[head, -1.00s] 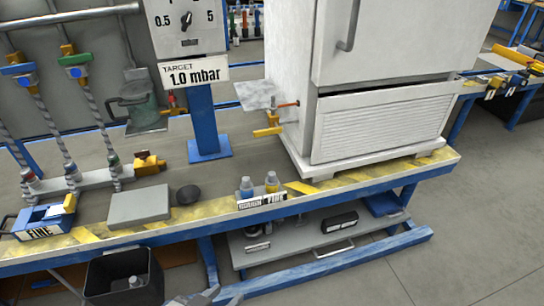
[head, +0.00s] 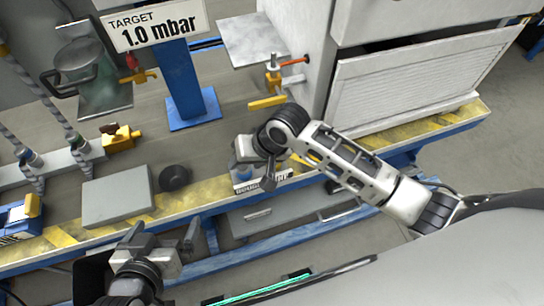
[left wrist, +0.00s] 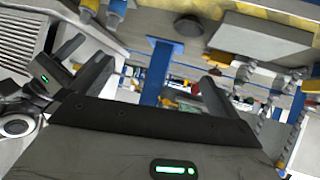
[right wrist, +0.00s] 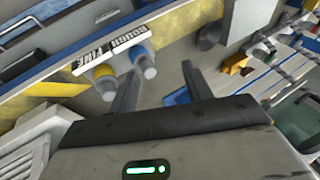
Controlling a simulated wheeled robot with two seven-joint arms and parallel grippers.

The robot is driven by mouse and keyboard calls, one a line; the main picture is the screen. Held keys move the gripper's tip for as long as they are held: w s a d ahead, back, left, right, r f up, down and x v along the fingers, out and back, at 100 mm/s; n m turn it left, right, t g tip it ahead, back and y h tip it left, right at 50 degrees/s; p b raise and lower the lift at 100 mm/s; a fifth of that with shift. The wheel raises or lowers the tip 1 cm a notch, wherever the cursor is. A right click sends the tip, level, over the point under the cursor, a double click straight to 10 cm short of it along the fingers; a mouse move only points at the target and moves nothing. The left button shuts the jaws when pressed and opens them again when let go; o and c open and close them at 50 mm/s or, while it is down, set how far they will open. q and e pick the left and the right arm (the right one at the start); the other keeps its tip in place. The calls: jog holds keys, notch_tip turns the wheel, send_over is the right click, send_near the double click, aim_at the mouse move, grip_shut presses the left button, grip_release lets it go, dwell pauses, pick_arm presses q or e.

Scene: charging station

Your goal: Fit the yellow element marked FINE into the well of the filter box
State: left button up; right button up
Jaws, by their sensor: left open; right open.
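The yellow element (right wrist: 105,83) stands in a small rack (right wrist: 112,45) beside a blue element (right wrist: 143,62); the labels FINE and ROUGH show upside down in the right wrist view. In the head view my right gripper (head: 246,152) is over the rack and hides the yellow element. Its open fingers (right wrist: 158,90) point down close to the elements, with nothing between them. A blue box labelled FINE (head: 18,222), apparently the filter box, is cut off at the left edge; its well cannot be made out. My left gripper (head: 165,245) is open and empty before the bench's front edge.
A grey flat block (head: 117,196) and a dark round knob (head: 174,177) lie between box and rack. A blue post (head: 188,85) carries the 1.0 mbar sign.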

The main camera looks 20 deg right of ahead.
jog(key=w+d+r+m+g+h, duration=0.3)
jog(key=w+d+r+h, duration=0.1)
jog(key=w+d+r, duration=0.3)
jog(key=shift+m, duration=0.3)
jog(key=f+b, duration=0.1)
jog(key=f, duration=0.4)
jog(key=d+f+b, duration=0.1)
jog(key=f, duration=0.4)
jog(key=f+b, duration=0.1)
jog(key=f, duration=0.5)
jog(key=shift+s+d, duration=0.15)
jog(key=shift+s, duration=0.15)
jog(key=shift+r, duration=0.1)
jog(key=c, duration=1.1)
